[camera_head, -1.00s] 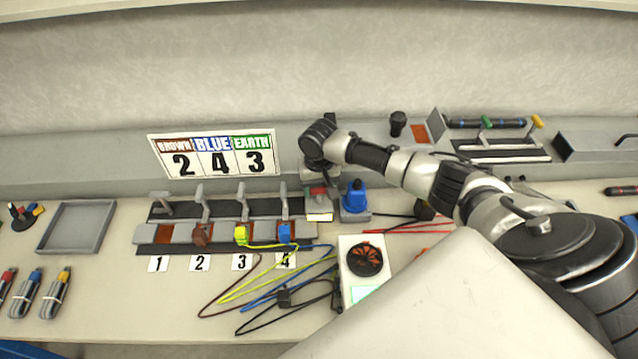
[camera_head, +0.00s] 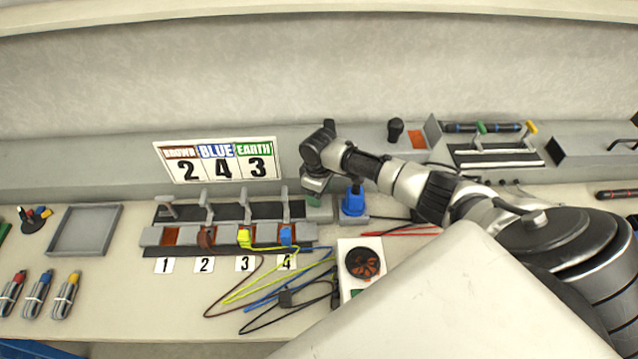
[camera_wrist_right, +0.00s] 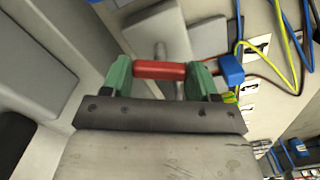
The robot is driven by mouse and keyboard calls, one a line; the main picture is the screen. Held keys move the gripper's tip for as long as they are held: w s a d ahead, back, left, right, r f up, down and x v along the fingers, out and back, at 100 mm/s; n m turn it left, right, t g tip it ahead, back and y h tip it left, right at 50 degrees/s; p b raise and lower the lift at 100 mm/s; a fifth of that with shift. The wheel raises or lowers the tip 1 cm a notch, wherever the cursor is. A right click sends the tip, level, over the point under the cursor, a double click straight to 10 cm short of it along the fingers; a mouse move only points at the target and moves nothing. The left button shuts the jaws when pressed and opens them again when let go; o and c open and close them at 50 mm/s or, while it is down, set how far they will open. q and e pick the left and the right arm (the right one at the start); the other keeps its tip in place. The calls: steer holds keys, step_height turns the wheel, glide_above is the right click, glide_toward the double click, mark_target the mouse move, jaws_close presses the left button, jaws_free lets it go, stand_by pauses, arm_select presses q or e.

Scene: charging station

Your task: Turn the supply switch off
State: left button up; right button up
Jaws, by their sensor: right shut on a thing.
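The supply switch has a red handle (camera_wrist_right: 160,70), seen in the right wrist view between the green fingers of my right gripper (camera_wrist_right: 162,78). The fingers are shut on this handle, one at each end. In the head view my right gripper (camera_head: 315,187) is lowered over the switch, just right of the row of numbered levers. There the gripper hides the red handle, and only part of the grey switch base (camera_head: 321,213) shows below it. I cannot tell the lever's exact angle. My left gripper is not in view.
A blue plug (camera_head: 354,201) stands close to the right of the gripper. Numbered levers with brown, yellow and blue plugs (camera_head: 286,236) are at left. A meter with a round dial (camera_head: 362,262) and loose wires lie in front. The number sign (camera_head: 220,163) stands behind.

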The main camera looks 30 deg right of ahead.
steer(key=n, duration=0.5)
steer(key=shift+w+r+n, duration=0.1)
steer(key=shift+n, duration=0.2)
stand_by(0.4)
steer(key=o, duration=0.9)
step_height(320, 180, up, 11)
steer(key=shift+f+b, duration=0.1)
steer(key=shift+b, duration=0.75)
steer(key=shift+f, duration=0.1)
